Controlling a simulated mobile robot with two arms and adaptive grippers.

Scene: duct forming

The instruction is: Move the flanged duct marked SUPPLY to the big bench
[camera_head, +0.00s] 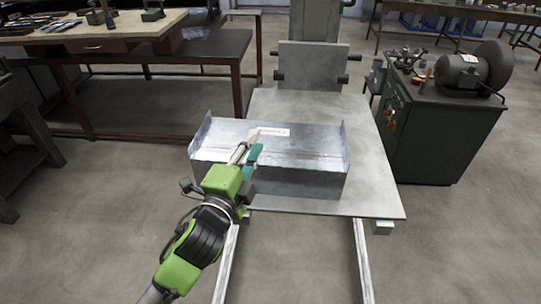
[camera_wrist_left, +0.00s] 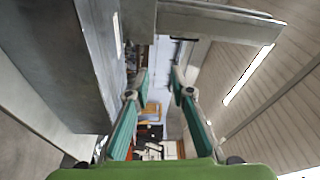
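A grey sheet-metal duct (camera_head: 310,142) with raised flanges at both ends lies lengthwise across a flat grey platform (camera_head: 375,185). A pale label (camera_head: 270,132) is on its upper face; I cannot read its text. My left gripper (camera_head: 252,154), green with teal finger pads, is in front of the duct's near upper edge, left of its middle. I cannot tell whether it touches. In the left wrist view its fingers (camera_wrist_left: 158,75) are apart with nothing seen between them. A dark grey metal face (camera_wrist_left: 75,60) fills the left of that view. My right gripper is not in view.
A green cabinet with a grinder (camera_head: 440,125) stands close to the platform's right. A wood-topped bench (camera_head: 90,35) with tools and a dark table (camera_head: 205,48) are at the back left. An upright grey plate (camera_head: 312,65) rises behind the platform. The floor left of the platform is clear.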

